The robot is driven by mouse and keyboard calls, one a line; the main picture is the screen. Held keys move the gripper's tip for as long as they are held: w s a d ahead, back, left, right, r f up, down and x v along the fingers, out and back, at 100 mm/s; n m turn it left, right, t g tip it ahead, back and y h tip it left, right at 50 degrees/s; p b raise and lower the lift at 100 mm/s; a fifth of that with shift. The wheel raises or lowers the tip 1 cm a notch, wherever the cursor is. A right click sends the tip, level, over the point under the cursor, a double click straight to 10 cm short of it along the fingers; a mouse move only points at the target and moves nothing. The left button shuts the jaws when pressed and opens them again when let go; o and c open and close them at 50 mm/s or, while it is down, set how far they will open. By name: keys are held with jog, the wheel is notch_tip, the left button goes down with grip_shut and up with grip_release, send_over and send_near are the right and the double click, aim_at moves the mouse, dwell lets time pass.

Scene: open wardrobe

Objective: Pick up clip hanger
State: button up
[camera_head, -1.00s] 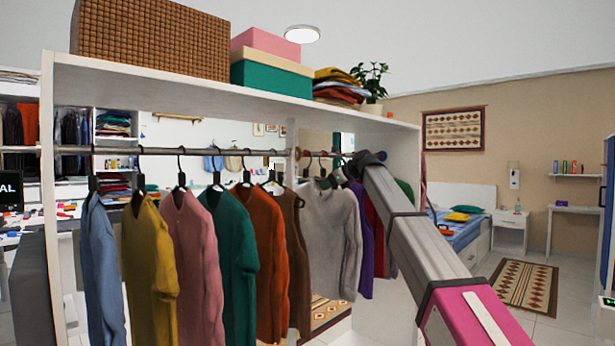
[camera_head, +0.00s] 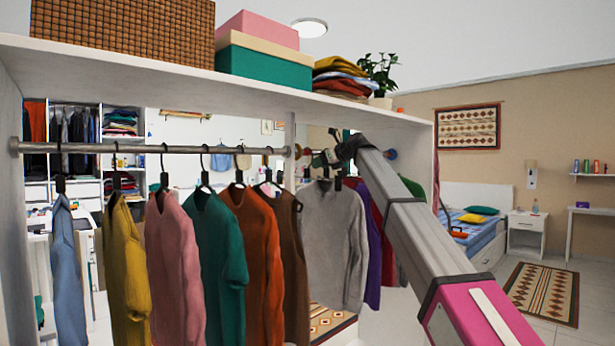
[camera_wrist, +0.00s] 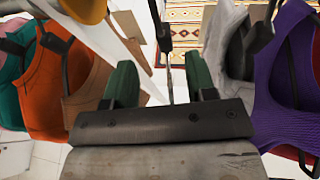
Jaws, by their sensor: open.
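My gripper (camera_head: 332,157) is up at the hanging rail, just above the grey sweater. In the wrist view its two green-padded fingers (camera_wrist: 160,82) are apart. A thin dark hanger piece (camera_wrist: 163,38), probably the clip hanger, runs into the gap between them; I cannot tell whether it touches either finger. An orange garment (camera_wrist: 52,88) hangs on the left of the fingers and a purple one (camera_wrist: 290,75) on the right. In the head view the clip hanger cannot be made out clearly, as my arm and the clothes crowd that part of the rail.
The metal rail (camera_head: 110,148) carries several garments, including a brown vest (camera_head: 296,255) and a grey sweater (camera_head: 333,230) close to my gripper. A white shelf (camera_head: 180,92) above holds boxes, folded clothes and a plant. Open floor lies to the right.

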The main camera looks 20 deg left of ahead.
aim_at(309, 169)
jog(key=shift+w+x, duration=0.1)
jog(key=shift+x, duration=1.65)
jog(key=shift+w+x, duration=0.15)
jog(key=shift+x, duration=1.55)
grip_shut()
